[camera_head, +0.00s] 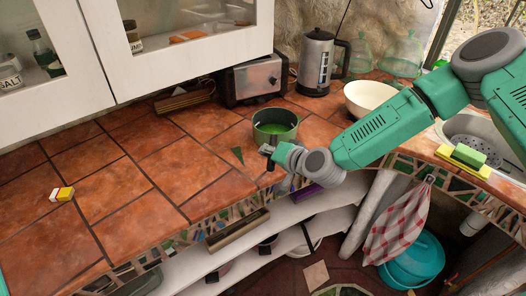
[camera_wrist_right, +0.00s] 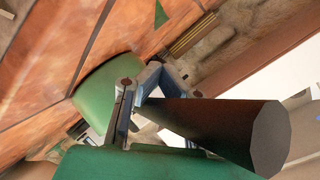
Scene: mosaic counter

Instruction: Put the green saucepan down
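The green saucepan (camera_head: 275,133) is upright at the counter's front part in the head view, with a bright green inside. Its green wall (camera_wrist_right: 100,95) and dark handle (camera_wrist_right: 215,125) show in the wrist view. My right gripper (camera_head: 268,152) is at the handle, on the pan's near side. In the wrist view its fingers (camera_wrist_right: 140,92) close around the handle near the pan wall. The pan's base is close to the tiles; I cannot tell whether it touches them. My left gripper is not in view.
The tiled counter (camera_head: 150,165) is mostly clear to the left, with a small yellow and white block (camera_head: 62,194). A toaster (camera_head: 255,78), a kettle (camera_head: 317,62) and a white bowl (camera_head: 368,97) stand behind the pan. A sink (camera_head: 474,128) is at right.

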